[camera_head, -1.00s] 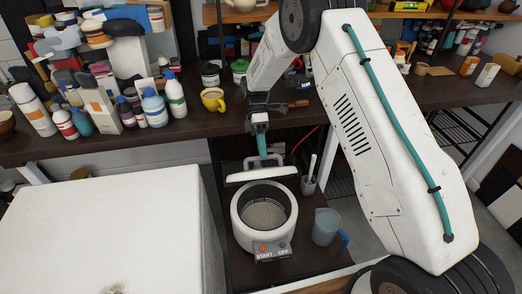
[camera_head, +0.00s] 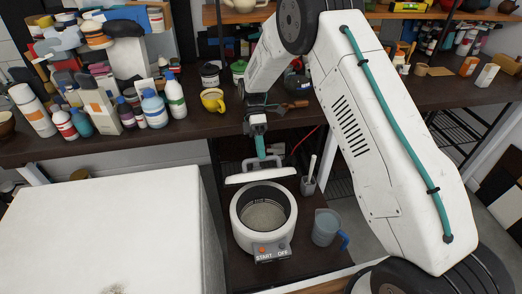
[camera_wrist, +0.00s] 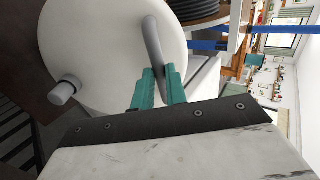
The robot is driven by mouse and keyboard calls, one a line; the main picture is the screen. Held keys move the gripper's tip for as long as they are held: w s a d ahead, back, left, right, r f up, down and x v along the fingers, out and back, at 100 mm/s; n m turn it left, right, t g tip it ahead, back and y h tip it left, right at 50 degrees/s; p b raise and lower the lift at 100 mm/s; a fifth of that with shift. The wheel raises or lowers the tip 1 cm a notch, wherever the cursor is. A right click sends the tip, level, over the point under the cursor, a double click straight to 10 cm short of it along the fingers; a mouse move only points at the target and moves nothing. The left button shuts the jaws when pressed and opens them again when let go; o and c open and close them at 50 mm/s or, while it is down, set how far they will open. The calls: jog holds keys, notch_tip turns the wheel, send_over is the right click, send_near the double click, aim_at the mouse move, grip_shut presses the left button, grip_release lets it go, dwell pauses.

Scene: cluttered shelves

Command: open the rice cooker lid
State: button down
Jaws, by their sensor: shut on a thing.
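The white rice cooker (camera_head: 243,231) stands on the low dark shelf, with its START and OFF buttons facing the front. Its lid (camera_head: 258,176) is swung up at the back and stands near upright, so the round pot inside shows. The lid also fills the upper left of the wrist view (camera_wrist: 90,45), with its grey bar handle (camera_wrist: 153,46). My gripper (camera_wrist: 160,82) has its teal fingers shut on the lid handle. In the head view my gripper (camera_head: 261,155) is just behind and above the lid.
A blue-grey jug (camera_head: 324,228) stands right of the cooker, and a grey cup with a white utensil (camera_head: 308,186) stands behind it. A yellow mug (camera_head: 213,100) and several bottles stand on the dark counter above. A large white box (camera_head: 110,235) is at the left.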

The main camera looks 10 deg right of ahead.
jog(key=c, duration=1.4)
grip_release()
jog(key=v, duration=0.7)
jog(key=shift+w+r, duration=0.3)
